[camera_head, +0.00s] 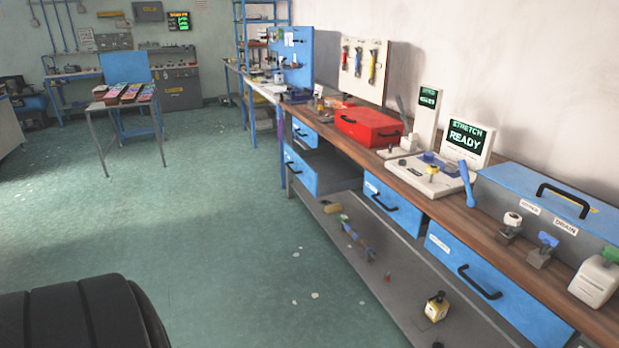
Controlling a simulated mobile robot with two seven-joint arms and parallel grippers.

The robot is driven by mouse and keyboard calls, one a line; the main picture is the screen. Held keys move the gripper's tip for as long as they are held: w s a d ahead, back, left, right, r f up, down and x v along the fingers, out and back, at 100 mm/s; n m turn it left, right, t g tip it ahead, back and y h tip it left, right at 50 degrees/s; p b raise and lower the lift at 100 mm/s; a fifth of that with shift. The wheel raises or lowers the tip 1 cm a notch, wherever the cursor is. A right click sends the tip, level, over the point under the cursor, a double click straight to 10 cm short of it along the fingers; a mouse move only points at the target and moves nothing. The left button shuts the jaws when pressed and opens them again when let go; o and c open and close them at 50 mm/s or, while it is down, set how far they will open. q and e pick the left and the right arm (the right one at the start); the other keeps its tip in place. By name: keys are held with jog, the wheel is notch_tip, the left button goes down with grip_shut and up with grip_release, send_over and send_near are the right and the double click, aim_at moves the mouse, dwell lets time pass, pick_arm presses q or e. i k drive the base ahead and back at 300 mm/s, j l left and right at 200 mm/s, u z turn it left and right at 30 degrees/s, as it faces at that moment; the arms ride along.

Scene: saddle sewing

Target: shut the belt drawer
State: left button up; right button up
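A long workbench with a wooden top (455,212) runs along the right wall, with blue-fronted drawers below it. The lower far drawer (300,172) stands pulled out, its dark grey inside (336,166) showing behind the blue front and black handle. A middle drawer (392,205) and a near drawer (480,285) look closed or nearly so. The drawer labels are too small to read, so I cannot tell by name which is the belt drawer. Neither of my grippers is in view.
A red toolbox (367,127), a screen reading "STRETCH READY" (467,140) and a blue-lidded box (555,205) stand on the bench. A low grey shelf (365,262) below holds small items. A small table (125,103) stands far left.

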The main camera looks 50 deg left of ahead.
aim_at(326, 170)
jog(key=u, duration=1.35)
